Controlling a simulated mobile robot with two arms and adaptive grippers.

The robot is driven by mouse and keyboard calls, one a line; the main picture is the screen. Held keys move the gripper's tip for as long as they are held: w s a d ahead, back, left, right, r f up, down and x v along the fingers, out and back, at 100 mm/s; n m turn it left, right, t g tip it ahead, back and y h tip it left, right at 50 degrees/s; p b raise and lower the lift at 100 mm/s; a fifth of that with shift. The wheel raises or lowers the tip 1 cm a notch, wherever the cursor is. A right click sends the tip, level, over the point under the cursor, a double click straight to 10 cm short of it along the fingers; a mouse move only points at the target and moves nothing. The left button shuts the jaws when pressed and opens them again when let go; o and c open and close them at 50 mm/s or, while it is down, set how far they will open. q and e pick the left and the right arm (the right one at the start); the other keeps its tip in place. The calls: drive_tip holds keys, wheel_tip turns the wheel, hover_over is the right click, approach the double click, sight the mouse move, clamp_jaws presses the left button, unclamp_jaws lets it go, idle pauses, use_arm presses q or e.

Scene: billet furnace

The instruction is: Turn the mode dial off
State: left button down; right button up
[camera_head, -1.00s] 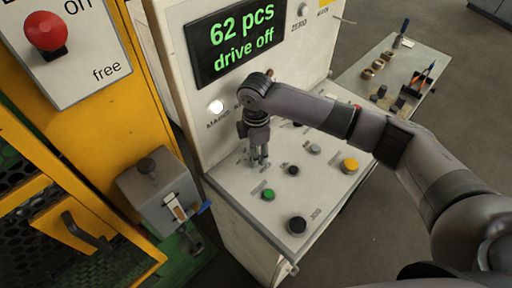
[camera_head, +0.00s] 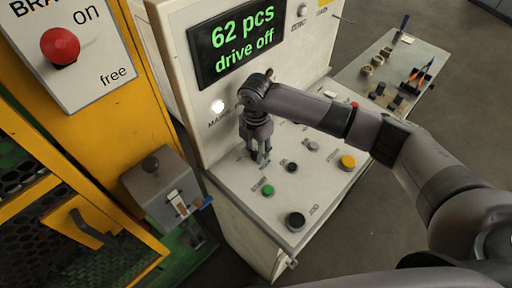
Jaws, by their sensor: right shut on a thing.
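My right gripper (camera_head: 259,154) points down over the left part of the sloped control panel (camera_head: 237,189), below the white lamp. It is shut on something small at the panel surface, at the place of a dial. The fingers hide most of this thing, so I cannot tell which way it is turned. A display (camera_head: 233,43) above reads "62 pcs" and "drive off". My left gripper is not in view.
The panel also carries a green button (camera_head: 268,190), a large black knob (camera_head: 295,221) and a yellow button (camera_head: 347,162). A red brake button (camera_head: 60,46) is on the yellow frame at left. A side table (camera_head: 392,70) with small parts stands at right.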

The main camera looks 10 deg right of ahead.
sight(256, 152)
drive_tip(key=o, duration=1.2)
drive_tip(key=shift+c, duration=0.2)
drive_tip(key=shift+r, duration=0.1)
wheel_tip(256, 152, up, 12)
idle(0.3)
